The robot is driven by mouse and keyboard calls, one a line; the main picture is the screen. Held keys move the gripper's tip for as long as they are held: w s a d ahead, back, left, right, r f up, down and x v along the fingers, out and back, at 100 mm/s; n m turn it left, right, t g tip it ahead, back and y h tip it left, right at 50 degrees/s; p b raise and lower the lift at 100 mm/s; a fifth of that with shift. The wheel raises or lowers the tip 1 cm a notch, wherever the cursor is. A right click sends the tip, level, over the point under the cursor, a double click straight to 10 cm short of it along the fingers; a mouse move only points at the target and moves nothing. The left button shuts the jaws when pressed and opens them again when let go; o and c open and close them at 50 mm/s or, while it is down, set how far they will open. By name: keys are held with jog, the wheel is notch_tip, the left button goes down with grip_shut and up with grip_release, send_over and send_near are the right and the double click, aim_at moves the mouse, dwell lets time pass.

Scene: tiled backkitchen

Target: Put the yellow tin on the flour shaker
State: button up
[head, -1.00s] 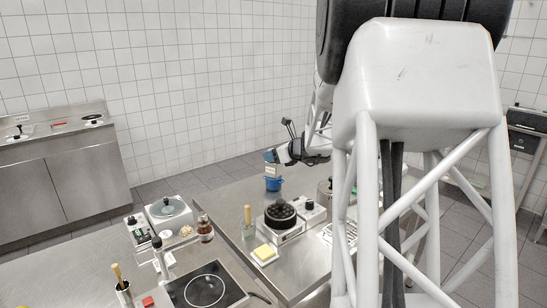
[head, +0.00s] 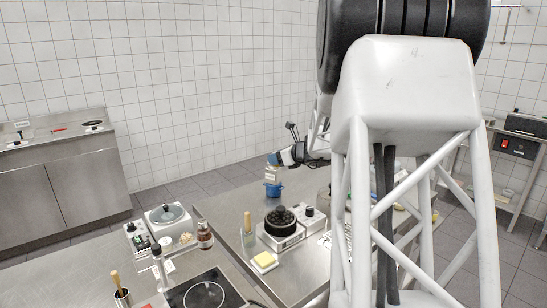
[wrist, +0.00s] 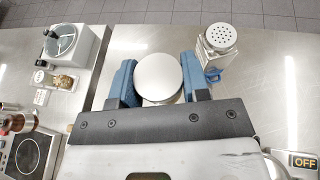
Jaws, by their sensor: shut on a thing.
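In the wrist view the tin (wrist: 158,80) shows only as a round, pale grey lid between the blue fingers of my gripper (wrist: 158,72); its yellow side is hidden. My gripper is shut on it. The flour shaker (wrist: 218,42), with a pierced round top and a metallic body, stands upright just right of the gripper, apart from the tin. I cannot tell there whether the pale piece is tin or shaker.
The steel table (head: 225,205) has bare room left of the gripper. Nearer stand a scale-like device with a black round top (head: 281,221), a yellow block on a white dish (head: 264,260) and a hob (head: 205,293). A lidded pot appliance (head: 169,217) stands left, across a gap.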

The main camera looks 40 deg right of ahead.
jog(key=w+d, duration=0.2)
jog(key=w, duration=0.1)
jog(key=w+d, duration=0.2)
jog(key=w, duration=0.2)
jog(key=w+d+f, duration=0.1)
jog(key=w+d, duration=0.2)
jog(key=w, duration=0.1)
jog(key=shift+f, duration=0.1)
jog(key=shift+a+f, duration=0.1)
jog(key=shift+f, duration=1.65)
jog(key=shift+f, duration=0.1)
jog(key=o, duration=0.9)
jog(key=v, duration=1.2)
